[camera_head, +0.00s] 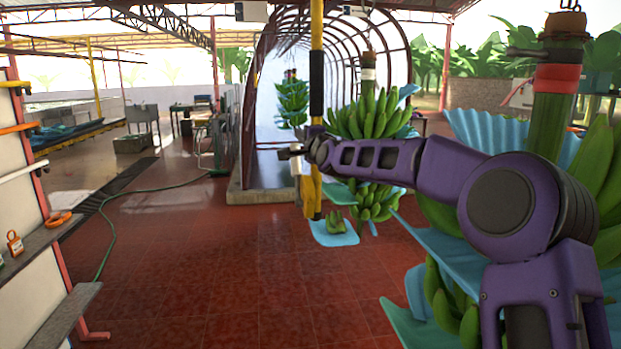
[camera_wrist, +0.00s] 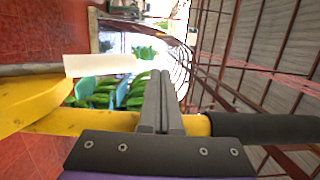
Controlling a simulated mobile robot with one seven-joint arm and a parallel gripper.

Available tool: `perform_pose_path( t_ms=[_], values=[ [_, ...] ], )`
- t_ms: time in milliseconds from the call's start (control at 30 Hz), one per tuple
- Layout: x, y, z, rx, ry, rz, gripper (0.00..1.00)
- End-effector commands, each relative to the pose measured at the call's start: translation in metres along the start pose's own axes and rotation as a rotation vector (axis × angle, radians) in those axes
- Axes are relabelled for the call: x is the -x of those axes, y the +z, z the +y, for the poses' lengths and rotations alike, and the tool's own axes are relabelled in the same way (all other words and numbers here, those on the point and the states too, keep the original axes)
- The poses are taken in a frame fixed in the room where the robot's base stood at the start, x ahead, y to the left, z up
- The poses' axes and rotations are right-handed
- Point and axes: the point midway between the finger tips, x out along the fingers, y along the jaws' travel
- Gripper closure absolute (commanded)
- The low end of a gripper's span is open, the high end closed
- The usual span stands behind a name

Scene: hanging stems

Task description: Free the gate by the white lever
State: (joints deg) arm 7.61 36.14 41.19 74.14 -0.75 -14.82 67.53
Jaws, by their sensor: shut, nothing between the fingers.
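The white lever (camera_wrist: 100,64) shows in the wrist view as a pale handle on a grey rod, beside a yellow plate (camera_wrist: 28,100). In the head view the white lever (camera_head: 296,168) is a small pale piece beside the yellow post (camera_head: 316,28), just below my gripper (camera_head: 284,154). The post has a black sleeve and a wider yellow piece low down. In the wrist view my gripper (camera_wrist: 160,74) is shut and empty, its fingers to the right of the lever's free end, with a gap in the picture. I cannot tell which part is the gate.
Green banana bunches (camera_head: 370,115) with blue sheets hang behind and right of the post. A large stem (camera_head: 556,95) hangs close at the right. A tool rack (camera_head: 25,165) stands at the left, and a green hose (camera_head: 108,235) lies on the open red tile floor.

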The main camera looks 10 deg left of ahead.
Motion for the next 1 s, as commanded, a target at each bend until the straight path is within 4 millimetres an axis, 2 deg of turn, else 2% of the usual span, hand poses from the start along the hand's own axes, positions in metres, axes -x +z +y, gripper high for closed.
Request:
perform_pose_path(
  t_ms=[467,567,1000],
  values=[
    [0.006,0.0,0.001,0.001,0.0,0.0,1.0],
    [0.017,-0.001,0.001,0.0,0.0,0.001,1.0],
    [0.091,-0.001,0.002,0.004,0.002,0.003,1.0]
  ],
)
